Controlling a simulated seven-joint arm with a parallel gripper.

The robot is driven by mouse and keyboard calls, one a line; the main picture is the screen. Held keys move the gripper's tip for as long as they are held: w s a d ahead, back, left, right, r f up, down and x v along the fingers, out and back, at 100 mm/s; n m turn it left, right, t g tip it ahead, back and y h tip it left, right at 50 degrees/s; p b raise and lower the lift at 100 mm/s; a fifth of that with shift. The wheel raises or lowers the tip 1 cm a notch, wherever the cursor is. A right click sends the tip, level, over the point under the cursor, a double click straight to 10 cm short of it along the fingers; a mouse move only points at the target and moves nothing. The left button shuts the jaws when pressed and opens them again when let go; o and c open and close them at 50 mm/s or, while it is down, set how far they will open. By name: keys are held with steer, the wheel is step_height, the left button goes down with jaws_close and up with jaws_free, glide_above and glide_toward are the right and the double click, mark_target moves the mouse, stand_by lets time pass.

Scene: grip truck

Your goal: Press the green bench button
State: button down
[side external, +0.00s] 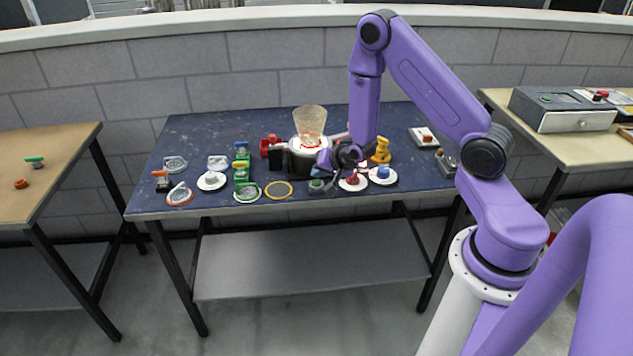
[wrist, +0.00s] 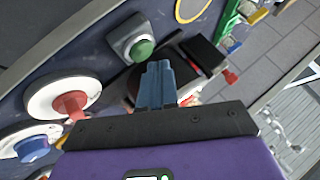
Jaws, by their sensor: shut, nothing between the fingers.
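The green bench button (wrist: 142,50) is a round green dome in a grey square housing. In the side external view it sits near the front edge of the blue table, at the green spot (side external: 317,184). My gripper (wrist: 158,66) is shut and empty, its blue fingers side by side. In the wrist view the fingertips appear just below and slightly right of the green button, apart from it as far as I can tell. In the side external view my gripper (side external: 324,161) hangs over the table above and behind the button.
A red button on a white disc (wrist: 70,100) and a blue button on a white disc (side external: 383,175) stand right of the green one in the side external view. A yellow ring (side external: 278,191) lies to its left. A clear hopper (side external: 310,121) stands behind my gripper.

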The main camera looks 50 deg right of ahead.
mark_target(318, 184)
steer(key=shift+r, duration=2.65)
steer(key=shift+a+r, duration=0.1)
steer(key=shift+a, duration=0.25)
steer(key=s+a+r+n+g+y, duration=0.25)
steer(key=s+a+n, duration=0.35)
steer(key=a, duration=0.3)
steer(key=s+a+r+n+g+y, duration=0.2)
steer(key=s+a+r+n, duration=0.25)
steer(key=a, duration=0.35)
steer(key=s+r+n+g+h, duration=0.1)
steer(key=s+r+n+g, duration=0.1)
steer(key=s+n, duration=0.4)
steer(key=s+r+n+g+h, duration=0.1)
steer(key=s+r+n, duration=0.4)
steer(key=s, duration=1.1)
steer(key=shift+n+g+h, duration=0.35)
steer(key=shift+n+g, duration=0.3)
steer(key=shift+n, duration=0.3)
steer(key=shift+w+d+r, duration=0.1)
